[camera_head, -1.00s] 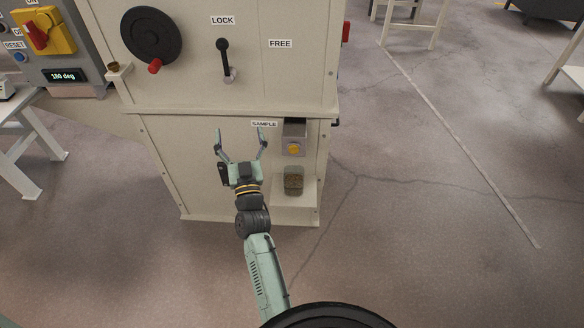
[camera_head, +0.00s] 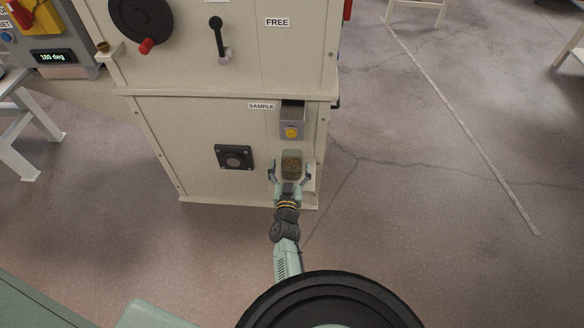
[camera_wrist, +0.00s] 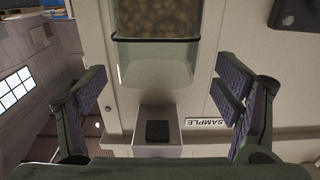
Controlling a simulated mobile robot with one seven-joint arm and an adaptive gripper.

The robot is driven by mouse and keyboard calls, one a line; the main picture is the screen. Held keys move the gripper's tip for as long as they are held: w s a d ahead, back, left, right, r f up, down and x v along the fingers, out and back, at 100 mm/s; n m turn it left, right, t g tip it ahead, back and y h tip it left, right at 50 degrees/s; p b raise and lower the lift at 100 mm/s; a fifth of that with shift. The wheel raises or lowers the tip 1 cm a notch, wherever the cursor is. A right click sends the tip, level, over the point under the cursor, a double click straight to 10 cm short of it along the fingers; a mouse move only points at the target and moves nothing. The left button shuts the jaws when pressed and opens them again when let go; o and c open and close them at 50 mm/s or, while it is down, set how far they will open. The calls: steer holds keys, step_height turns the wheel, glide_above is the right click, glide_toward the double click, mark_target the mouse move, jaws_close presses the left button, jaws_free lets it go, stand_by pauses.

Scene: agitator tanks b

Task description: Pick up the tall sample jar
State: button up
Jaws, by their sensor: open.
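The tall sample jar (camera_head: 291,159) is clear, with brown grains in it. It stands on a small ledge low on the cream cabinet, below the sampling spout (camera_head: 291,122). My gripper (camera_head: 289,169) is open in front of the jar, and in the head view its fingers show to either side of it. In the wrist view, which is upside down, the jar (camera_wrist: 157,55) shows at the top middle between the two spread fingers. Its clear empty upper part faces down the picture. I see no finger contact, and the jar's base is out of the wrist view.
The cabinet (camera_head: 205,130) rises behind the jar, with a SAMPLE label (camera_head: 261,106) beside the spout. A dark square fitting (camera_head: 234,158) is on the panel to the left. A lever (camera_head: 218,38) and handwheel (camera_head: 140,20) are above. The floor to the right is open.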

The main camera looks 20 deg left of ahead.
mark_target(293, 150)
steer(key=shift+b+x, duration=0.45)
steer(key=shift+x, duration=1.45)
steer(key=shift+d+r, duration=0.1)
steer(key=shift+d, duration=0.05)
steer(key=shift+c, duration=0.5)
steer(key=c, duration=1.7)
jaws_close()
steer(key=shift+r, duration=0.2)
